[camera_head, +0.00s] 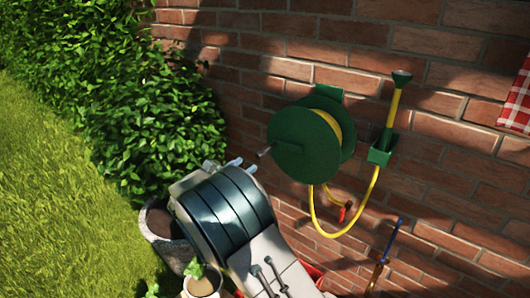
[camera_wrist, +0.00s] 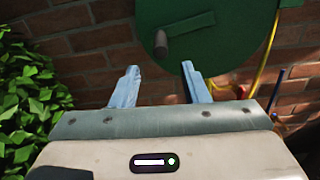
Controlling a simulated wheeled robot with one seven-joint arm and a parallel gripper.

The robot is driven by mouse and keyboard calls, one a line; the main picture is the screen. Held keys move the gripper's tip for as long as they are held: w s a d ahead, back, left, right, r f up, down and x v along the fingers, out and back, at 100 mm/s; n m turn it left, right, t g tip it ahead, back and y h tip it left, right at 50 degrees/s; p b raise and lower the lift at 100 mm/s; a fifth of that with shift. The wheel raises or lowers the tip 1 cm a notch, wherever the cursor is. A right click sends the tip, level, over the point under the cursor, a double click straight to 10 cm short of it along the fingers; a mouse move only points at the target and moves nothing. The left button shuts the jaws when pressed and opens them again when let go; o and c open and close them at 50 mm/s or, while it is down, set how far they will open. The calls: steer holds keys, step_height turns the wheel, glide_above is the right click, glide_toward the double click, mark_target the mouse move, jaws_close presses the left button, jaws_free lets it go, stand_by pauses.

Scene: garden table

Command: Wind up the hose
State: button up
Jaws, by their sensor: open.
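A green hose reel (camera_head: 303,146) with yellow hose wound on it is mounted on the brick wall. Its crank handle (camera_head: 265,152) sticks out at the left of the reel's front disc. In the wrist view the handle (camera_wrist: 161,44) shows beyond and above the fingertips. Yellow hose (camera_head: 340,233) hangs in a loop below the reel and runs up to a spray wand (camera_head: 392,108) in a green holder (camera_head: 381,150). My gripper (camera_wrist: 160,72) is open and empty, apart from the handle. In the head view my gripper (camera_head: 243,164) is to the lower left of the reel.
A leafy hedge (camera_head: 130,100) stands at the left along the wall, with grass (camera_head: 50,200) before it. A grey stone pot (camera_head: 165,238) and a smaller potted plant (camera_head: 202,282) stand low near my arm. A red checked cloth (camera_head: 517,103) hangs at the right edge.

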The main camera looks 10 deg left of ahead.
mark_target(265, 152)
steer(key=x, duration=1.1)
steer(key=shift+p, duration=0.4)
jaws_close()
